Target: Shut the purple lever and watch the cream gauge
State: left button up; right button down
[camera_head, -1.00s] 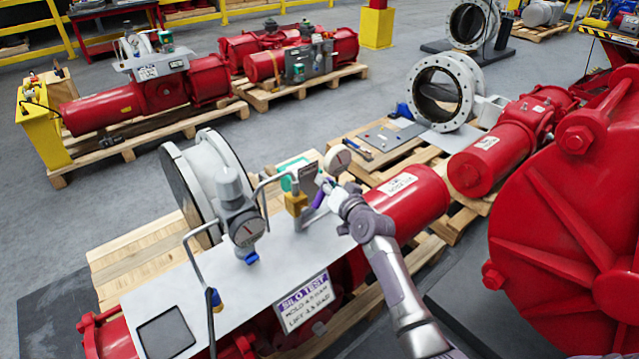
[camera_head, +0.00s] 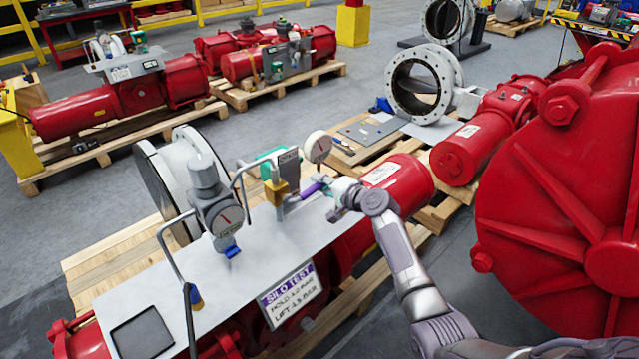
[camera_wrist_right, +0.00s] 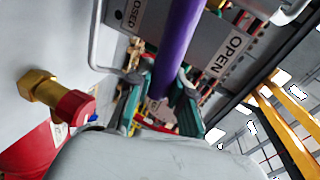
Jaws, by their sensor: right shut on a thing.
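The purple lever (camera_head: 308,190) sticks out to the right from the brass-coloured valve on the white panel, tilted slightly upward in the head view. My right gripper (camera_head: 331,187) is shut on its outer end. In the right wrist view the lever (camera_wrist_right: 178,45) runs between the two green-tipped fingers (camera_wrist_right: 160,108), with a CLOSED label (camera_wrist_right: 132,14) to its left and an OPEN label (camera_wrist_right: 227,54) to its right. The cream gauge (camera_head: 318,146) stands just above and behind the lever; its reading is too small to tell. My left gripper is out of view.
A big red housing (camera_head: 560,200) stands close to my right arm.

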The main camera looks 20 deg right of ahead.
jog(key=shift+f+m+y+b, duration=0.35)
jog(key=shift+f+m, duration=0.25)
jog(key=shift+f, duration=0.1)
jog(key=c, duration=1)
grip_release()
jog(key=shift+d, duration=0.1)
jog(key=v, duration=1.2)
